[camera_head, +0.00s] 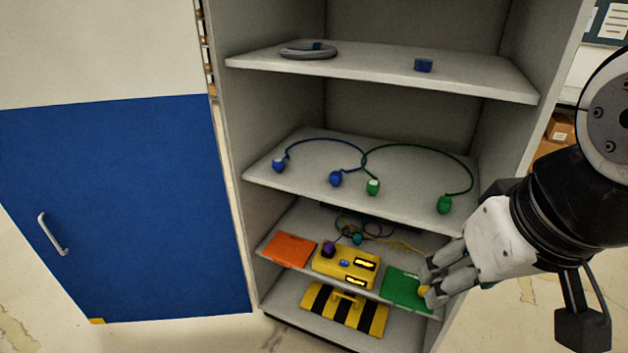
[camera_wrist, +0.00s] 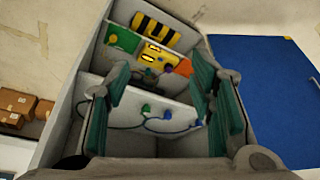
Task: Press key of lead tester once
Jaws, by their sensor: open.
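The lead tester appears to be the yellow box (camera_head: 346,265) on the lower shelf, with a small blue key (camera_head: 344,263), a dark purple knob and two lit yellow displays on its top. It also shows in the wrist view (camera_wrist: 153,57), upside down and partly small. My gripper (camera_head: 428,283) is open and empty, in front of the shelf at the right, and overlaps the green pad in the head view. In the wrist view my gripper (camera_wrist: 160,85) shows its teal-padded fingers spread apart, with the shelves beyond. It looks apart from the tester.
An orange pad (camera_head: 289,250) and a green pad (camera_head: 402,288) flank the tester, with coloured leads behind. A black-and-yellow striped item (camera_head: 331,307) lies below. Blue and green leads (camera_head: 373,187) lie on the middle shelf (camera_head: 300,188). A blue door (camera_head: 120,210) stands open at left.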

